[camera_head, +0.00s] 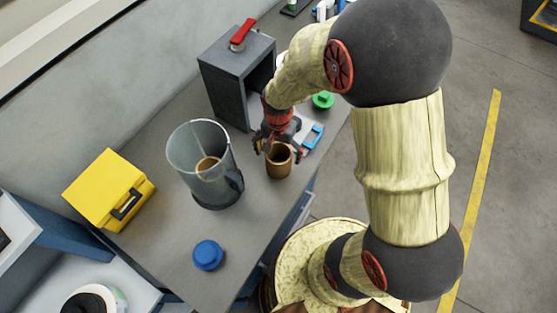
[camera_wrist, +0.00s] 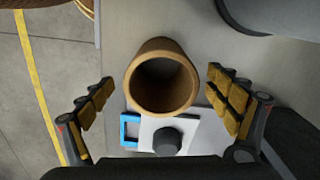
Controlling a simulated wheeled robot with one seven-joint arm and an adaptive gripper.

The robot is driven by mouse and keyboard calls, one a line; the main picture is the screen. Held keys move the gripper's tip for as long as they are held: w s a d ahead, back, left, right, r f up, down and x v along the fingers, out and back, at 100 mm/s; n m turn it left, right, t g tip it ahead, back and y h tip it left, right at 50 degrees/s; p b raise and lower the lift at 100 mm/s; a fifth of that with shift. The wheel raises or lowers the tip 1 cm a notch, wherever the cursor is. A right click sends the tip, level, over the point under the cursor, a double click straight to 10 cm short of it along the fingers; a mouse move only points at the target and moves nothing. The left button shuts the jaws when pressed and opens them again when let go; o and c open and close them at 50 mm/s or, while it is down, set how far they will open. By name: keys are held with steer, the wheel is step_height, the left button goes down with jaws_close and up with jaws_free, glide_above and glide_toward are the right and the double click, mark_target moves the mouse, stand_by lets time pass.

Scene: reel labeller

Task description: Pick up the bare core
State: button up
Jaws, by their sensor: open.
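The bare core is a short brown cardboard tube (camera_head: 279,163) standing upright on the grey bench, right of the clear jug. In the wrist view the core (camera_wrist: 161,77) shows its open hollow end, between and just beyond the fingertips. My gripper (camera_head: 272,143) is at the core's upper end in the head view. In the wrist view my gripper (camera_wrist: 160,95) is open, with one finger on each side of the core and a gap on both sides. Nothing is held.
A clear jug (camera_head: 188,152) with a brown ring inside stands close left. A grey box with a red handle (camera_head: 222,80) stands behind. A blue knob (camera_head: 208,255), a yellow case (camera_head: 102,190) and a green piece (camera_head: 323,100) are on the bench. A white plate with blue handle (camera_wrist: 130,130) lies beside the core.

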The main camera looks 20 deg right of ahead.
mark_target(280, 151)
steer(key=f, duration=0.3)
steer(key=f+b, duration=0.1)
steer(key=f, duration=0.1)
steer(key=shift+w, duration=0.25)
steer(key=shift+r, duration=0.1)
steer(key=shift+c, duration=0.4)
steer(key=c, duration=1.1)
steer(key=shift+r, duration=0.1)
steer(key=shift+c, duration=0.6)
